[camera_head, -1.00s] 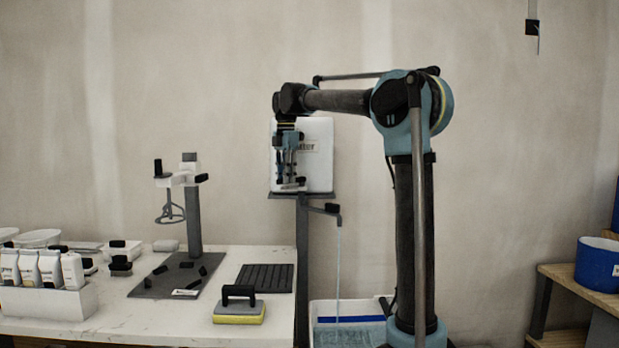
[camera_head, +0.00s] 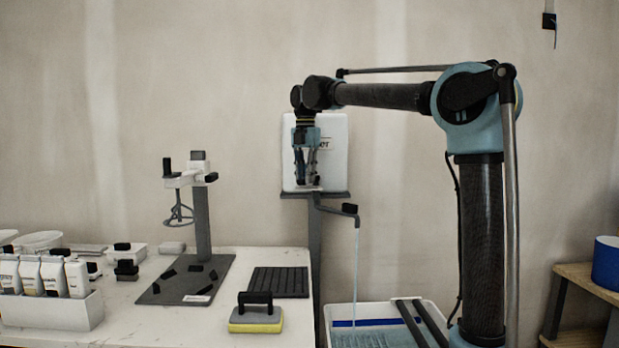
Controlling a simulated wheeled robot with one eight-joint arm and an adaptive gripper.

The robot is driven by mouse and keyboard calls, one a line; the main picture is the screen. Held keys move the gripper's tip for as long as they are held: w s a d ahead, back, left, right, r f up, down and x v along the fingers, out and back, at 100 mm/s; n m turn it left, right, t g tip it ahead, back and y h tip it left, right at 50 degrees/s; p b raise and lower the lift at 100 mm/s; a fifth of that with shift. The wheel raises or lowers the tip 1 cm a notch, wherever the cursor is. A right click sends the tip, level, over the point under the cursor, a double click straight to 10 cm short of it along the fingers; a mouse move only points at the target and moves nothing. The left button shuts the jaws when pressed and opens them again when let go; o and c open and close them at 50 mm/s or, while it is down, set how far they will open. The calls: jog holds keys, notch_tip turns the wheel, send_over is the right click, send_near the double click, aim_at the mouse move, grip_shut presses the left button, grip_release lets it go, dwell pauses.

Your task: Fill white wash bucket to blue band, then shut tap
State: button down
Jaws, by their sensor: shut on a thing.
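A white wash bucket (camera_head: 441,316) stands on the floor right of the table, partly hidden by my arm. Its inside wall has a blue band (camera_head: 365,322). Blue-tinted water (camera_head: 365,341) lies below the band. A thin stream (camera_head: 356,270) falls into the bucket from the tap (camera_head: 336,209), a grey spout with a black knob, under a white tank (camera_head: 333,165). My gripper (camera_head: 309,184) points down in front of the tank's lower front. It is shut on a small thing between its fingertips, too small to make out. The black knob shows apart from it.
The white table (camera_head: 130,318) at left carries a stand with a whisk (camera_head: 201,215), a black ribbed mat (camera_head: 279,282), a yellow-based float (camera_head: 256,314) and a box of bags (camera_head: 55,312). Wooden shelves (camera_head: 585,275) with a blue bucket (camera_head: 607,265) are at right.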

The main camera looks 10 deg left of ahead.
jog(key=shift+w, duration=0.15)
jog(key=c, duration=1.5)
grip_release()
jog(key=shift+r, duration=0.1)
notch_tip(320, 180, up, 12)
jog(key=shift+f, duration=0.15)
